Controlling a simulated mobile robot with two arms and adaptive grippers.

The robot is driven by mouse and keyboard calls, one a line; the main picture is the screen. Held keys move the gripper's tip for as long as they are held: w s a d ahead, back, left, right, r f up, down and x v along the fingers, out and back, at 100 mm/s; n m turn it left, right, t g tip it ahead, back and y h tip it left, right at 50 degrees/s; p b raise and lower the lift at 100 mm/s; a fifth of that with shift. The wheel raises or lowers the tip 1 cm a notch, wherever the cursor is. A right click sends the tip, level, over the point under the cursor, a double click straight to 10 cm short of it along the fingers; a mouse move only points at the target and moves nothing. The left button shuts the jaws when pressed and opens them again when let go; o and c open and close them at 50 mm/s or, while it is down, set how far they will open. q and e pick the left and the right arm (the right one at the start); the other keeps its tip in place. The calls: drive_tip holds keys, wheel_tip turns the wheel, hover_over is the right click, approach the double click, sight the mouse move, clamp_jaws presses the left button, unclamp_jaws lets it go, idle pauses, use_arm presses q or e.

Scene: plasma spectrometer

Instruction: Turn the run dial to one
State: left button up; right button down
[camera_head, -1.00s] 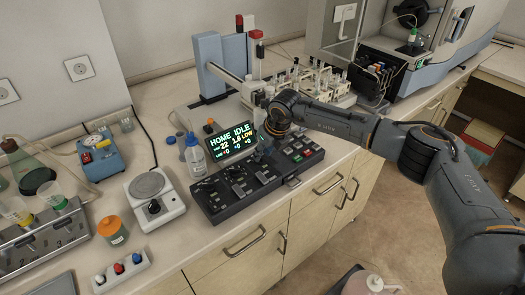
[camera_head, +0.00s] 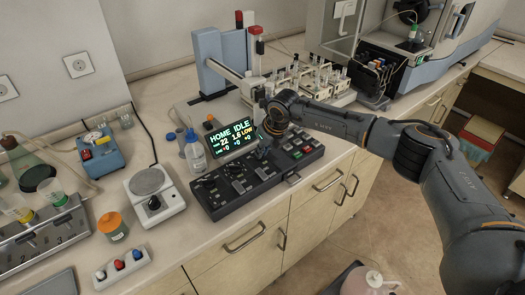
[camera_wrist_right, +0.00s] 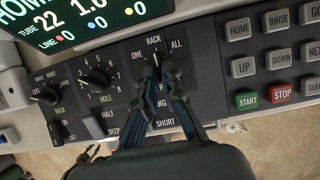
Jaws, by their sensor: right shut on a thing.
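The black control panel (camera_head: 285,170) lies on the bench with a lit display (camera_head: 232,137) behind it reading HOME IDLE. In the right wrist view, the run dial (camera_wrist_right: 152,58) sits among the labels ONE, RACK and ALL. My right gripper (camera_wrist_right: 155,72) is shut on it, and the fingers cover most of the knob. I cannot tell clearly which label its pointer faces. In the head view the right gripper (camera_head: 263,150) reaches down to the panel, partly hidden by its own wrist. My left gripper is not in view.
In the wrist view, the HOLE dial (camera_wrist_right: 95,80) and RACK dial (camera_wrist_right: 47,96) are left of the run dial; green START (camera_wrist_right: 247,98) and red STOP (camera_wrist_right: 281,92) buttons are right. Lever switches are below the dials. A wash bottle (camera_head: 195,155) stands beside the display.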

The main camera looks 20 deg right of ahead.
drive_tip(key=shift+d+f+n+b, duration=0.1)
drive_tip(key=shift+f+n+b, duration=0.1)
drive_tip(key=shift+n+b, duration=0.3)
drive_tip(key=n+b, duration=0.1)
drive_tip(key=n+y+b, duration=0.1)
drive_tip(key=b, duration=0.1)
drive_tip(key=n+g+b, duration=0.1)
drive_tip(key=shift+w+d+n+y+b, duration=0.2)
drive_tip(key=shift+w+n+y+b, duration=0.1)
drive_tip(key=shift+n+b, duration=0.1)
drive_tip(key=n+b, duration=0.2)
drive_tip(key=n, duration=0.1)
drive_tip(key=shift+w+d+r+g+y, duration=0.1)
drive_tip(key=shift+g+y, duration=0.3)
drive_tip(key=shift+r+n+g+b, duration=0.1)
drive_tip(key=shift+n+g+b, duration=0.2)
drive_tip(key=shift+n+b, duration=0.4)
drive_tip(key=shift+w+n, duration=0.1)
drive_tip(key=shift+n, duration=0.2)
drive_tip(key=c, duration=1.5)
unclamp_jaws()
drive_tip(key=shift+d, duration=0.1)
